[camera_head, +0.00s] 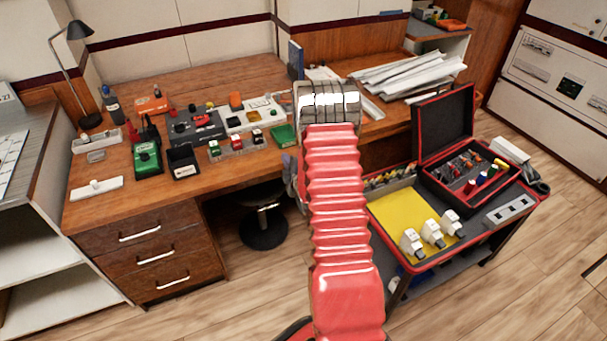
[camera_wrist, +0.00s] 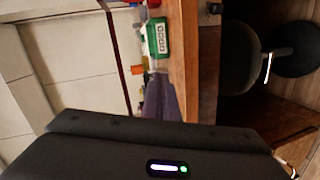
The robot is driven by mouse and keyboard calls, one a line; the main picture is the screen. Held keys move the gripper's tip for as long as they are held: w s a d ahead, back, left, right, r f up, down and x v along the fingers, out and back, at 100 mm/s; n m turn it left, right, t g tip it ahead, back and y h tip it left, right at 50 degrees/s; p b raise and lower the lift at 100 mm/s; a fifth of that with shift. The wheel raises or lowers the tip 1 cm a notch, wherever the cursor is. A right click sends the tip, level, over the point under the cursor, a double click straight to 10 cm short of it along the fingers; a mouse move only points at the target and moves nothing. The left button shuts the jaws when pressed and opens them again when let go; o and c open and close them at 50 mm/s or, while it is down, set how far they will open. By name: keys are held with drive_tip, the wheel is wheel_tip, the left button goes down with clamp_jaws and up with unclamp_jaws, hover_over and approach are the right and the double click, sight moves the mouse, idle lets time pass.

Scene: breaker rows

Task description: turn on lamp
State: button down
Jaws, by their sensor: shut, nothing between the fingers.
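The desk lamp (camera_head: 77,30) stands at the back left of the wooden desk in the head view, with a dark shade on a thin bent stem. No glow shows from its shade. A flat white plate with a small raised knob (camera_head: 96,187) lies on the desk's front left; I cannot tell if it belongs to the lamp. My gripper (camera_wrist: 158,135) shows as a dark body with a small light across the bottom of the wrist view, shut and empty. In the head view it is hidden beyond my red arm. The lamp is not in the wrist view.
Breaker boxes, a green case (camera_head: 147,159) and a bottle (camera_head: 111,104) crowd the desk (camera_head: 216,78). Papers (camera_head: 408,72) lie at its right. A cart with a yellow mat (camera_head: 396,215) and an open toolbox (camera_head: 470,172) stands right of my arm. Desk space near the front edge is free.

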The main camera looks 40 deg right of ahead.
drive_tip(key=s+d+f+n+t+h, duration=0.1)
drive_tip(key=s+d+f+n+t, duration=0.1)
drive_tip(key=s+f, duration=0.6)
wheel_tip(320, 180, down, 4)
drive_tip(key=shift+s+d+f+h, duration=0.1)
drive_tip(key=shift+s+d+h, duration=0.3)
drive_tip(key=shift+d, duration=0.5)
drive_tip(key=shift+w, duration=0.15)
drive_tip(key=x, duration=0.9)
drive_tip(key=shift+w+d, duration=0.2)
drive_tip(key=shift+w, duration=0.2)
